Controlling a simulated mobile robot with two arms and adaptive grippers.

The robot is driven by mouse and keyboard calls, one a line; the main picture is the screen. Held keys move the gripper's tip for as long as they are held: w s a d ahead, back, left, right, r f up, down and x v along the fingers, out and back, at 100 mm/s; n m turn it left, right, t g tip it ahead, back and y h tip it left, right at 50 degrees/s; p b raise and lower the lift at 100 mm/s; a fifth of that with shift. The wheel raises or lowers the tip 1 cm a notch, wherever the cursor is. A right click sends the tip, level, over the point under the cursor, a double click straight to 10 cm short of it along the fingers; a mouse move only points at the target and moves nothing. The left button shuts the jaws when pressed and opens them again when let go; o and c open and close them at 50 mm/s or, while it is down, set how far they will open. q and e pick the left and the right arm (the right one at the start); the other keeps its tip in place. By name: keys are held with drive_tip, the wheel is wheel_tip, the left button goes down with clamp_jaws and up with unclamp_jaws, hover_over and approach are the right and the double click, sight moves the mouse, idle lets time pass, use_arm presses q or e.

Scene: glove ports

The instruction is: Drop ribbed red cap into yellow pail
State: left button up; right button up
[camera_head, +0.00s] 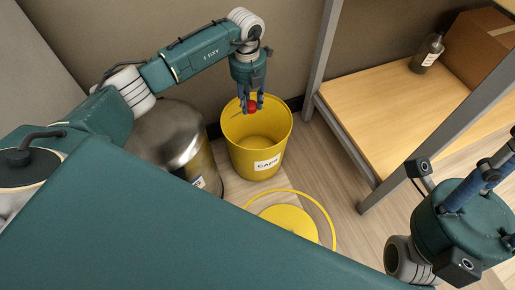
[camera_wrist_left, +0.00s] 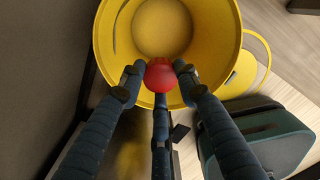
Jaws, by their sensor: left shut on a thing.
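The red cap (camera_head: 251,107) is held between the fingers of my left gripper (camera_head: 251,104), which points down over the yellow pail (camera_head: 268,148). In the left wrist view the cap (camera_wrist_left: 160,75) shows between the fingertips, with the pail (camera_wrist_left: 226,30) open below and its floor bare. The ribs on the cap are too small to tell. The pail stands on the floor with a white label on its front. My right gripper (camera_head: 498,170) is at the right edge of the head view, partly cut off, and its fingers are not clear.
A metal bin (camera_head: 169,145) stands just left of the pail. A yellow lid (camera_head: 290,220) lies on the floor in front. A shelf (camera_head: 400,115) at right bears a brown bottle (camera_head: 427,52) and a cardboard box (camera_head: 478,47). A grey post (camera_head: 322,55) stands right of the pail.

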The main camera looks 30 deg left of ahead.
use_arm(q)
drive_tip(key=shift+f, duration=0.15)
drive_tip(key=o, duration=0.8)
wheel_tip(320, 180, up, 12)
drive_tip(key=shift+a, duration=0.1)
idle(0.5)
